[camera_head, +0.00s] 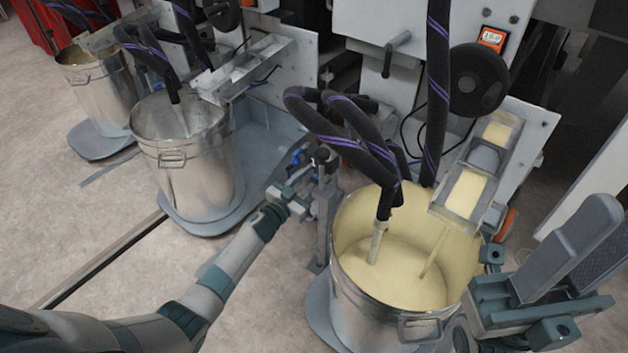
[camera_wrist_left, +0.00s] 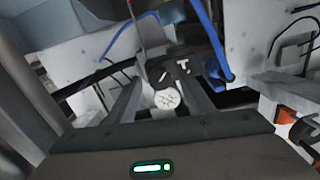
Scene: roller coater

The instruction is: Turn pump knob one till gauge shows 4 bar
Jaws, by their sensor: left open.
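My left gripper (camera_head: 303,184) is open beside the pump post between the silver bucket and the cream-filled bucket. A small black knob (camera_head: 320,155) sits on top of that post, close to the fingertips. In the left wrist view, a round white gauge (camera_wrist_left: 166,98) shows between the fingers of the left gripper (camera_wrist_left: 160,88), with black knob-like parts (camera_wrist_left: 183,68) just beyond it. The gauge's reading is too small to make out. I cannot tell whether a finger touches the knob. My right gripper (camera_head: 585,235) is at the right edge, its two grey fingers side by side, apart from the pump.
The cream-filled bucket (camera_head: 345,290) stands in front, with dark hoses (camera_head: 345,140) reaching into it. A silver bucket (camera_head: 185,180) stands left of the pump post. A black handwheel (camera_head: 478,80) and an orange-framed display (camera_head: 492,38) are on the machine. Blue tubing (camera_wrist_left: 207,40) runs near the pump.

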